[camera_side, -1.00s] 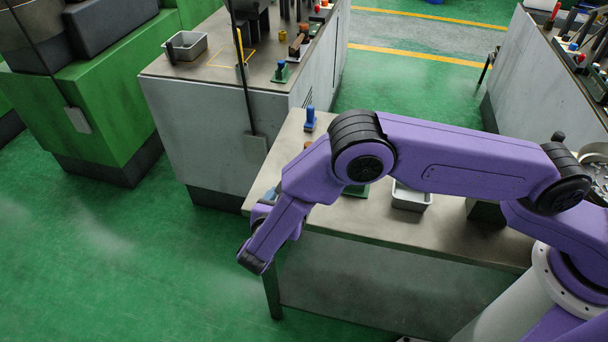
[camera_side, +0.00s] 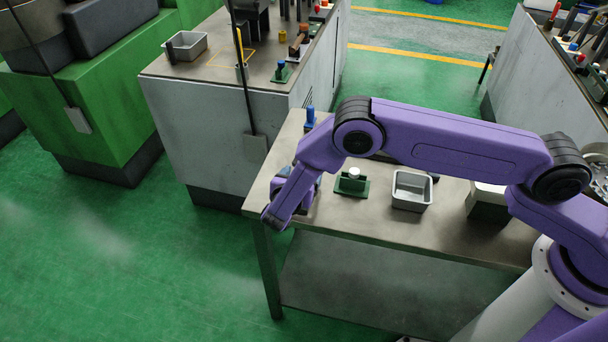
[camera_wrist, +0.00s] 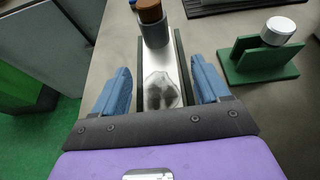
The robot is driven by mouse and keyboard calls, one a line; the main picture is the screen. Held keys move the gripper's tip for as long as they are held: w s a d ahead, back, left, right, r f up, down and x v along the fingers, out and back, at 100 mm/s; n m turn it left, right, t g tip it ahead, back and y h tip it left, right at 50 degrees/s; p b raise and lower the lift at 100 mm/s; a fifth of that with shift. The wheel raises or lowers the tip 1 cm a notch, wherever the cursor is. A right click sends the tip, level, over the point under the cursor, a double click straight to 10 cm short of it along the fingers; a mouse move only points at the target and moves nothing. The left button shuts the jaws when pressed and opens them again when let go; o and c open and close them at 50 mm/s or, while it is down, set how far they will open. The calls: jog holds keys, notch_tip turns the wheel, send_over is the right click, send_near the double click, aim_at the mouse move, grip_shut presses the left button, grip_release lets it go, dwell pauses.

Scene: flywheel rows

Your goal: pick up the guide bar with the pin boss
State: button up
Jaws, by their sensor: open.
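In the wrist view a flat light-grey metal bar (camera_wrist: 160,78) with dark side rails lies on the table between my fingers. A grey cylinder with a brown rounded top (camera_wrist: 152,22) stands at its far end. I cannot tell for certain that this is the guide bar with the pin boss. My gripper (camera_wrist: 160,72) is open, with one blue finger on each side of the bar and a gap visible on both sides. In the side view my purple wrist hides the bar and most of the gripper.
A green bracket (camera_side: 351,186) with a silver knob stands to the right of the gripper. A grey open tray (camera_side: 410,202) and a dark box with a pale top (camera_side: 487,206) are farther right. A blue upright piece (camera_side: 310,117) stands at the table's back left.

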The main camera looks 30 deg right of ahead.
jog(key=shift+w, duration=0.1)
jog(key=c, duration=1.1)
grip_shut()
jog(key=shift+r, duration=0.1)
